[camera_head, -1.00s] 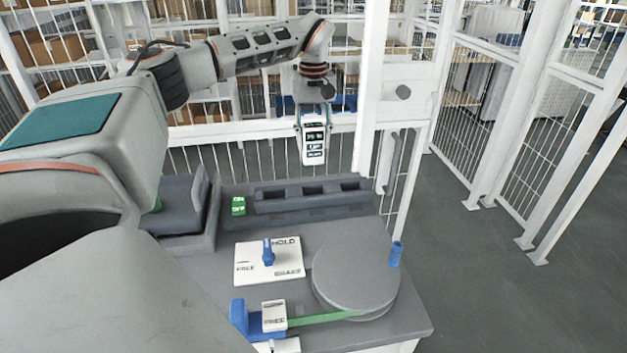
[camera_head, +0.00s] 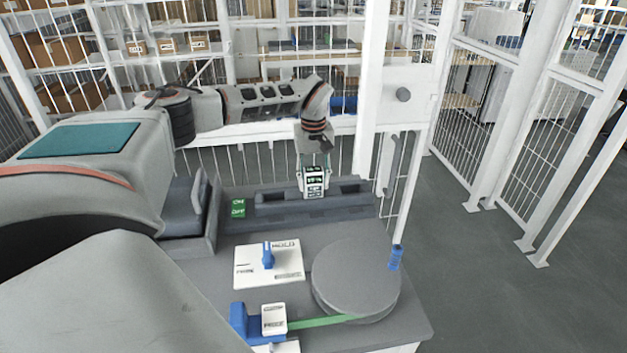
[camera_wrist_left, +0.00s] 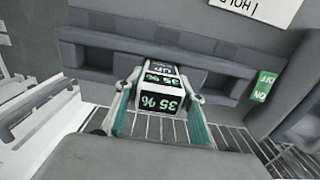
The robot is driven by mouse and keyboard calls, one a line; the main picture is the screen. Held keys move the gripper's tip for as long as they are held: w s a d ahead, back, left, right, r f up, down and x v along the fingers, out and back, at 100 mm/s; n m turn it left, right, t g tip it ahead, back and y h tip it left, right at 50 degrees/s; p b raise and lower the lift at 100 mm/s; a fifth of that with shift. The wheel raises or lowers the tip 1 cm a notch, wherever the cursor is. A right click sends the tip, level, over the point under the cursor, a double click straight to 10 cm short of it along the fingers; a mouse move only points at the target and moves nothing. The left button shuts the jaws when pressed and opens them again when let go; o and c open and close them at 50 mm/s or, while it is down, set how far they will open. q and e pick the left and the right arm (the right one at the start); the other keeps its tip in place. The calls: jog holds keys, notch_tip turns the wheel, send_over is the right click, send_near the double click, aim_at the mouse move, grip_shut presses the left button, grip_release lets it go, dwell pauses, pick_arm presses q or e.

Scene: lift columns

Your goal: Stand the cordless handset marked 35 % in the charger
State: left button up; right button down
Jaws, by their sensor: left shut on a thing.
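The white cordless handset (camera_head: 314,184) with a dark display is in my left gripper (camera_head: 314,172). In the left wrist view the handset (camera_wrist_left: 161,92) shows 35 % in green, and the fingers (camera_wrist_left: 160,98) close on it from both sides. The charger (camera_head: 272,210) is the long dark grey block with several pockets at the back of the table; it also shows in the left wrist view (camera_wrist_left: 130,43). The handset is roughly upright, its lower end overlapping the charger's middle pocket in the head view. I cannot tell whether it is inside. My right gripper is not in view.
In front are a white plate (camera_head: 285,262) with a blue lever, a round grey disc (camera_head: 352,275) with a blue knob (camera_head: 396,256), and a blue block (camera_head: 239,318). A white post stands behind right.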

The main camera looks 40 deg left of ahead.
pick_arm(q)
jog(key=shift+f, duration=0.25)
jog(key=o, duration=1.3)
jog(key=shift+c, duration=0.2)
jog(key=shift+r, duration=0.15)
notch_tip(320, 180, up, 12)
jog(key=shift+r, duration=0.15)
